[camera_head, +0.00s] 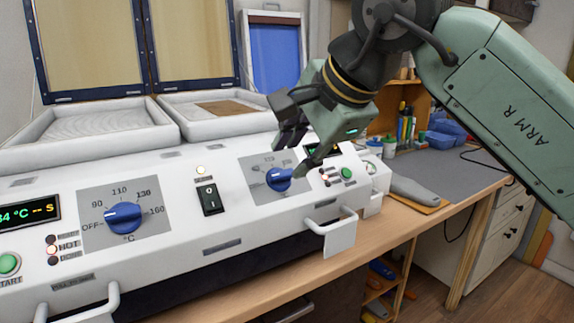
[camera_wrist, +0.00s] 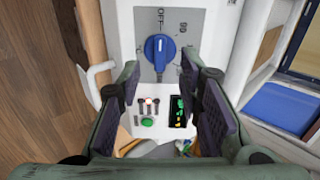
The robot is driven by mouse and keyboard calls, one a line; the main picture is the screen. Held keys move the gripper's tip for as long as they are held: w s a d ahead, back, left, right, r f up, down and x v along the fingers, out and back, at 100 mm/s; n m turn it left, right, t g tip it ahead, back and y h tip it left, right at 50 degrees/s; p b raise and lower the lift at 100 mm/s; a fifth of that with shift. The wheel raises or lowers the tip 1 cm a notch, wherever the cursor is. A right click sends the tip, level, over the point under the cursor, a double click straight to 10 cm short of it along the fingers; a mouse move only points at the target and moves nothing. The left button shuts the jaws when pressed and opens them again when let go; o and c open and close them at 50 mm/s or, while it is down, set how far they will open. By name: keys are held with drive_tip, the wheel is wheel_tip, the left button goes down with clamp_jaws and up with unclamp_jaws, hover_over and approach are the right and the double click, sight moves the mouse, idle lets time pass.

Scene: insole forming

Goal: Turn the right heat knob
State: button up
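The right heat knob (camera_head: 279,179) is a blue round dial on a grey plate on the sloping white machine panel. In the wrist view the knob (camera_wrist: 159,48) sits just beyond and between my fingertips, its raised grip running toward the OFF mark. My gripper (camera_head: 298,155) is open over the panel beside the knob. The wrist view shows my gripper (camera_wrist: 159,68) with its two dark pads apart and nothing held; I see no contact with the knob. The near finger hides part of the dial's scale in the head view.
The left heat knob (camera_head: 124,217) and a black rocker switch (camera_head: 210,198) are on the same panel. A green button (camera_head: 347,173) and a small display (camera_wrist: 178,110) are close to my fingers. A white handle (camera_head: 331,228) sticks out below. A grey mat (camera_head: 432,163) lies right.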

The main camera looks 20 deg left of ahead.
drive_tip(key=v, duration=0.6)
drive_tip(key=shift+r, duration=0.1)
